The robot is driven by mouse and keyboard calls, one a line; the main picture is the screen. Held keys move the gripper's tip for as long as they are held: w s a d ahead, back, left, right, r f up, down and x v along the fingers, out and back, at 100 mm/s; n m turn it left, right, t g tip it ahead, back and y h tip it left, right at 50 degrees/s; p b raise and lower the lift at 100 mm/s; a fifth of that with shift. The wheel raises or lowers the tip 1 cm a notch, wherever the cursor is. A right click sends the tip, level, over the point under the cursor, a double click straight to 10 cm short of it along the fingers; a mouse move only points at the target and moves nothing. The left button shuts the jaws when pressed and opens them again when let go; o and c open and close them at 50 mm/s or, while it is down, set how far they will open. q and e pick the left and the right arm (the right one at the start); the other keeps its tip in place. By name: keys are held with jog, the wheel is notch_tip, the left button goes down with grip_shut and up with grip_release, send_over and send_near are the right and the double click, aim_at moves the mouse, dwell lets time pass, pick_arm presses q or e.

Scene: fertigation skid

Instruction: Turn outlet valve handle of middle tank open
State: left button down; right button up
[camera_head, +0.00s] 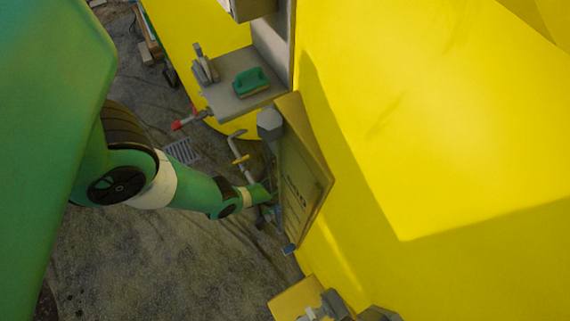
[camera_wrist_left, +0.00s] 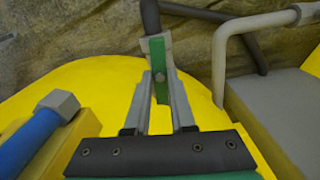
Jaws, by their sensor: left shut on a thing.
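A narrow green handle (camera_wrist_left: 160,72) stands between the two grey fingers of my left gripper (camera_wrist_left: 159,75) in the left wrist view. The fingers are closed in on it near their tips. A grey block and a dark pipe (camera_wrist_left: 151,18) are just beyond. In the head view my left gripper (camera_head: 267,203) is at the end of the green arm, low beside the yellow tank (camera_head: 390,130). The handle cannot be made out there, partly hidden by the gripper and a panel. My right gripper is not in view.
A panel (camera_head: 305,175) hangs on the tank close beside the gripper. A grey shelf (camera_head: 225,108) holds a green brush (camera_head: 251,82). A grey bent pipe (camera_wrist_left: 222,50) and a blue cylinder (camera_wrist_left: 28,143) flank the gripper. Open floor (camera_head: 180,260) lies left of the tank.

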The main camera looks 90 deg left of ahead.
pick_arm(q)
jog(key=shift+f+n, duration=0.1)
jog(key=shift+n, duration=0.6)
jog(key=c, duration=0.8)
grip_release()
jog(key=shift+o, duration=0.2)
notch_tip(320, 180, up, 12)
jog(key=p, duration=1)
jog(key=shift+f, duration=0.15)
